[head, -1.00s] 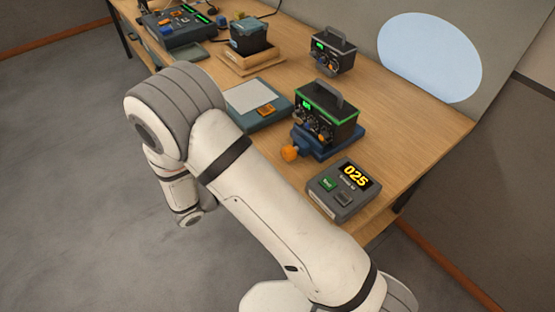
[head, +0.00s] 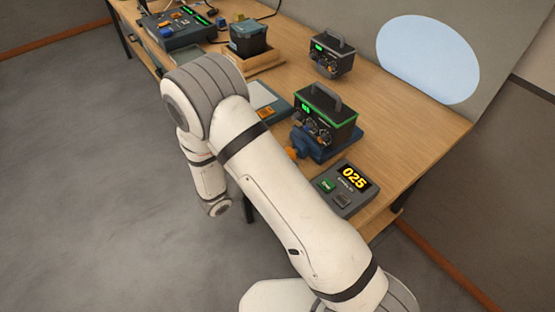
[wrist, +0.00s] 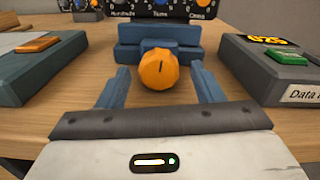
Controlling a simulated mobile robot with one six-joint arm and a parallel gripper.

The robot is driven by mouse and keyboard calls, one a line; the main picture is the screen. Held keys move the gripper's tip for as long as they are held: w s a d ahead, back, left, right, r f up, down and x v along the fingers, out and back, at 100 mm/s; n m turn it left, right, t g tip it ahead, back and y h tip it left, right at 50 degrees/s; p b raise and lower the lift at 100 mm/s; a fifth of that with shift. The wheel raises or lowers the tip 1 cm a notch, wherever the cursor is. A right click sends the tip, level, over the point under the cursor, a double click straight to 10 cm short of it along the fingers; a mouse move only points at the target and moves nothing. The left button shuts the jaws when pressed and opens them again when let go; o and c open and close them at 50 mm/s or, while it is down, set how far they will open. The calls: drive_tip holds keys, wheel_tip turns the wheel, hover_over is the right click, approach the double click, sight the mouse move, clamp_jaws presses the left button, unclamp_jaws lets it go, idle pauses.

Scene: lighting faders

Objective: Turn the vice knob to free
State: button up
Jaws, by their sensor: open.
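The orange vice knob (wrist: 159,71) faces me in the wrist view, with a dark pointer line standing upright on its face. In the head view the knob (head: 292,153) is partly hidden by my arm. It sits on the front of the blue vice (wrist: 160,38), which holds a black box with a green-lit front (head: 327,115). My gripper (wrist: 160,85) is open. Its two blue fingers stand left and right of the knob, apart from it, with the knob between or just beyond their tips. The gripper is hidden behind my arm in the head view.
A grey device reading 025 (head: 346,189) stands right of the vice. A blue-grey pad with an orange button (wrist: 36,43) lies to the left. A second black box (head: 331,57) stands behind. The table's front edge (wrist: 25,162) is close under my gripper.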

drive_tip(key=c, duration=1)
drive_tip(key=shift+o, duration=0.2)
drive_tip(key=shift+r+n+p, duration=0.1)
drive_tip(key=shift+n+p, duration=0.3)
drive_tip(key=shift+n, duration=0.5)
drive_tip(key=o, duration=1)
drive_tip(key=shift+c, duration=0.2)
drive_tip(key=b+v, duration=0.1)
drive_tip(key=v, duration=0.6)
drive_tip(key=shift+s+a, duration=0.25)
drive_tip(key=shift+a, duration=0.1)
